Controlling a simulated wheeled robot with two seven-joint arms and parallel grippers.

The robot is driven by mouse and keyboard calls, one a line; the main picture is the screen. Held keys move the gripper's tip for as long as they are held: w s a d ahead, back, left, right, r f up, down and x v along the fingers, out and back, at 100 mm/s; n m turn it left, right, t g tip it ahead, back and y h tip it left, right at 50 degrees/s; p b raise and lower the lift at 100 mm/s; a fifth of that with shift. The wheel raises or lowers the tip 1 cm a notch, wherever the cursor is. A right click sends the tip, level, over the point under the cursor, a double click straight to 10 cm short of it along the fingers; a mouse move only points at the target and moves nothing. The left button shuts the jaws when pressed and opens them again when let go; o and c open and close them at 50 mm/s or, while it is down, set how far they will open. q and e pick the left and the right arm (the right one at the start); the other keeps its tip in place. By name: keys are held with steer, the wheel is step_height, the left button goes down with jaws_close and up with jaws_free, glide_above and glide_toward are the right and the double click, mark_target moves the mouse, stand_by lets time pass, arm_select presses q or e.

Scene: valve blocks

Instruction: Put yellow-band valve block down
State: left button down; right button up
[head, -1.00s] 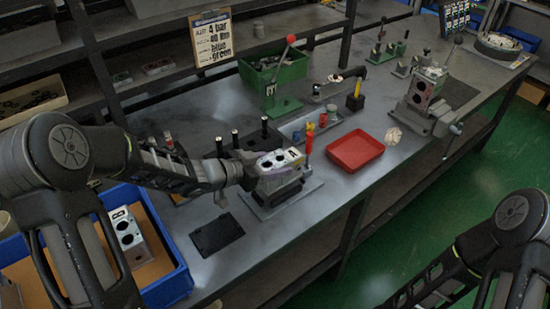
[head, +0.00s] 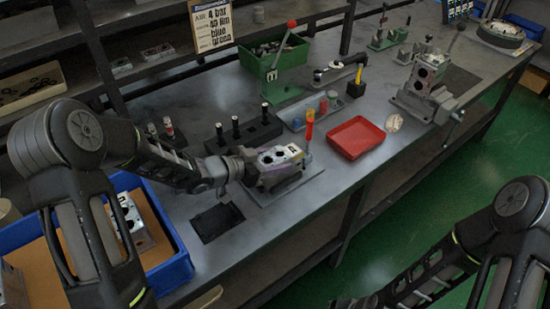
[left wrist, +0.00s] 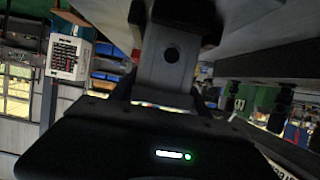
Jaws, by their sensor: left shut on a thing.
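The valve block (head: 281,156), a silver block with dark round holes in its top, is at the middle of the bench. My left gripper (head: 254,168) is shut on its left end. The block is at the grey plate fixture (head: 309,171), low over it or resting on it; I cannot tell if they touch. Its yellow band is not clear.
A blue bin (head: 180,268) with another block (head: 130,222) is at left. A red tray (head: 355,138) lies to the right. A vise (head: 425,100) holds another block.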

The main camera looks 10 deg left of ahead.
arm_select(q)
steer(key=shift+w, duration=0.1)
steer(key=c, duration=0.5)
jaws_free()
steer(key=shift+f, duration=0.1)
steer(key=shift+a+r, duration=0.1)
steer(key=shift+r, duration=0.1)
steer(key=v, duration=1.2)
steer(key=shift+f, duration=0.15)
steer(key=shift+p, duration=0.35)
